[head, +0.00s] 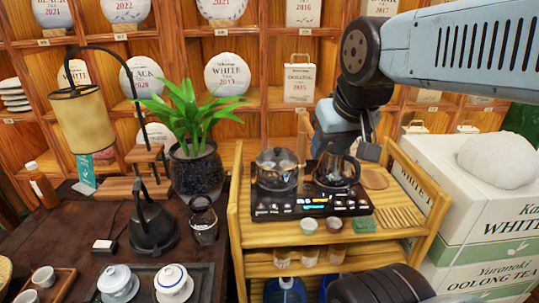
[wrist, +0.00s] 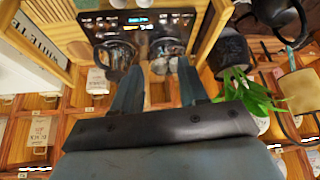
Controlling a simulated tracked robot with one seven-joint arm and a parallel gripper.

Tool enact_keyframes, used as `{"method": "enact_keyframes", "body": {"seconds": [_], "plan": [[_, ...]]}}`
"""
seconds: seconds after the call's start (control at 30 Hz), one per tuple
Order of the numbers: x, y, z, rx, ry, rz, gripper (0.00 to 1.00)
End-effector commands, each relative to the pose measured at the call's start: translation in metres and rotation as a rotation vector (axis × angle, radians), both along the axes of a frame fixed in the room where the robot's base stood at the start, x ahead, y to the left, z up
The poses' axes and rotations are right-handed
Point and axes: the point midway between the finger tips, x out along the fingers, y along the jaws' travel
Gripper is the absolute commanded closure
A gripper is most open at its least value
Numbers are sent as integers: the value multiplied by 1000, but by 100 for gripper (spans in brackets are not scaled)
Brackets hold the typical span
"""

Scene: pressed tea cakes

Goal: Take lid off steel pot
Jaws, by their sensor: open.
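The steel pot (head: 274,172) stands on the left half of a black cooker (head: 312,205), with its lid (head: 276,157) on top. In the wrist view, the pot (wrist: 181,66) is partly hidden by a finger. My gripper (wrist: 159,72) is open, its two fingers spread and pointing toward the cooker. No pot or lid is visibly held between them. In the head view, my gripper is above and behind the cooker, nearer the glass kettle than the pot. Its fingertips are hard to make out there.
A glass kettle (head: 337,172) stands right of the pot on the cooker. A wooden cart (head: 250,232) carries both, with small cups (head: 309,226) in front. A potted plant (head: 195,165) stands to the left. White boxes (head: 485,205) are stacked right. Shelves close off the back.

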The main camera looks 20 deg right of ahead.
Motion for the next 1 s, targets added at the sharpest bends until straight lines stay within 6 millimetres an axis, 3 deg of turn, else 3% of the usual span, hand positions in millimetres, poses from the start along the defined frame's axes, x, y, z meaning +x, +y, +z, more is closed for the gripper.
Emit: {"method": "enact_keyframes", "body": {"seconds": [0.13, 0.37, 0.73, 1.0], "plan": [[0, 0, 0, 0, 0, 0, 56], [13, 0, 6, -12, 21, 5, 34], [98, 1, 25, -69, 150, 55, 0], [171, 3, 22, -94, 250, 101, 0]]}}
